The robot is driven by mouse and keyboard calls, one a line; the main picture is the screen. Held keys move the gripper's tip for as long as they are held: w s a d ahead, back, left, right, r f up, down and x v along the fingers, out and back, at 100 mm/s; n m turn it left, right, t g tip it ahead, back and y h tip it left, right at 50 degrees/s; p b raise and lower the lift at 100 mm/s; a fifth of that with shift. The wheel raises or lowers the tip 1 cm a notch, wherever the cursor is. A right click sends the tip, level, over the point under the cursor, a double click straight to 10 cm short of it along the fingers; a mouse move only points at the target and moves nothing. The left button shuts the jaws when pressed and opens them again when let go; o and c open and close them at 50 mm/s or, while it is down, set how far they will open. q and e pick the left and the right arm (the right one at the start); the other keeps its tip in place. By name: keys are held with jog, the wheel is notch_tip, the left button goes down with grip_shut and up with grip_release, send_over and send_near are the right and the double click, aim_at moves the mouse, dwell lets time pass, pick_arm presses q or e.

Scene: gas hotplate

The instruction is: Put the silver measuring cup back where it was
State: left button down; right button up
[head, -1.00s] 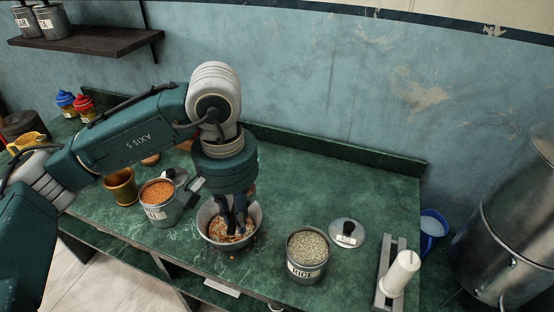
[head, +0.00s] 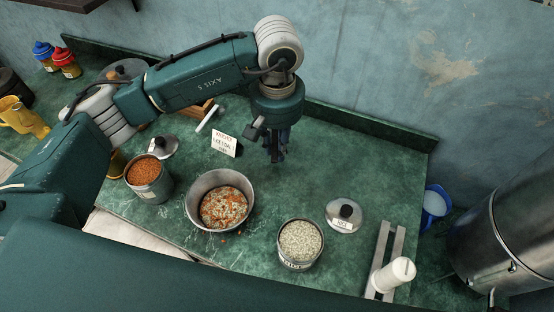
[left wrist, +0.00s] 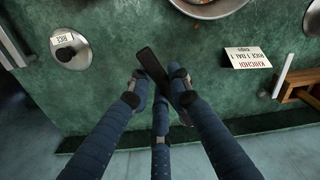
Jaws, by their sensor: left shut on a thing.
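My left gripper (head: 275,154) hangs fingers down over the back middle of the green counter, to the right of the note card. In the left wrist view its fingers (left wrist: 160,95) are closed around a dark, flat, handle-like strip (left wrist: 152,68). This may be the handle of the silver measuring cup; no silver cup body shows clearly in either view. I cannot tell whether the held thing touches the counter. A steel bowl (head: 190,203) with mixed rice and orange lentils stands in front and left of the gripper. My right gripper is out of view.
A lentil tin (head: 149,185) stands left of the bowl, an open rice tin (head: 300,262) to its right. The rice lid (head: 343,217), white card (head: 224,143) and white candle-like cylinder (head: 393,275) are nearby. Counter around the gripper's right is clear.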

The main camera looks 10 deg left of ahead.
pick_arm(q)
notch_tip(320, 180, down, 8)
jog(key=shift+f+p, duration=0.15)
jog(key=shift+p, duration=0.8)
jog(key=shift+f, duration=0.25)
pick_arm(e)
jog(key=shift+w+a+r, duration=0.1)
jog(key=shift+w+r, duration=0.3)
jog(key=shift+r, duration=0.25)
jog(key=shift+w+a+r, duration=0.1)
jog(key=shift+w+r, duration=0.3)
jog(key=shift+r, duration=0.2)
pick_arm(q)
jog(key=shift+f, duration=0.2)
jog(key=c, duration=1.6)
grip_release()
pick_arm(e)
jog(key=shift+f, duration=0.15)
